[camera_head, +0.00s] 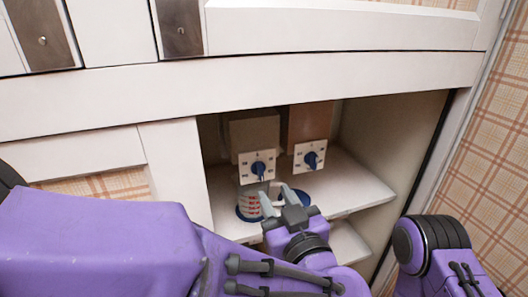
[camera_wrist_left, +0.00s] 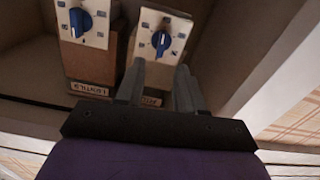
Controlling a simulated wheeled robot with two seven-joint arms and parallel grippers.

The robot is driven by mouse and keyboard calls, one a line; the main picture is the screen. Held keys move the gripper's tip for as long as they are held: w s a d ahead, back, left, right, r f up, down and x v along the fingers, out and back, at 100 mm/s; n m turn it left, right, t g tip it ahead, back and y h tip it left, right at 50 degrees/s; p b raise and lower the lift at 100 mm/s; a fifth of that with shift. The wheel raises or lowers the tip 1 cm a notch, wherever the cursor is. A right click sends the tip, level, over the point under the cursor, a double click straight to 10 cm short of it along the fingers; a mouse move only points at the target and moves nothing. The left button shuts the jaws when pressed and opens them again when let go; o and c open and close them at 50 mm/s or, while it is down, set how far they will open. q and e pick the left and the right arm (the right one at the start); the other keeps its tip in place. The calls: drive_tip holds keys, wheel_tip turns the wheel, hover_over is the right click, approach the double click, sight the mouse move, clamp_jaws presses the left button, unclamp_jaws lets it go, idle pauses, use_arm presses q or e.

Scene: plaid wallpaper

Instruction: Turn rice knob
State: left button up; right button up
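Two box dispensers stand side by side on the cabinet shelf, each with a white dial plate and a blue knob. The left box reads LENTILS in the left wrist view, with its knob (camera_wrist_left: 78,21). The right box has a knob (camera_wrist_left: 161,42) and a label partly hidden behind a finger; it is the likely rice one. In the head view the left knob (camera_head: 259,168) and right knob (camera_head: 311,160) both show. My left gripper (camera_head: 277,197) is open and empty, below and in front of the dials, touching neither knob. My right gripper is out of the picture.
A striped measuring cup (camera_head: 248,203) stands on the shelf (camera_head: 352,187) below the left dispenser, beside my left gripper. Another blue-rimmed container sits partly hidden behind the fingers. The cabinet's side wall (camera_head: 385,135) bounds the right; the shelf's right part is clear.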

sight(261, 173)
use_arm(q)
drive_tip(key=p+x, duration=0.2)
drive_tip(key=x, duration=0.6)
drive_tip(key=shift+w+a, duration=0.1)
drive_tip(key=shift+w, duration=0.05)
clamp_jaws()
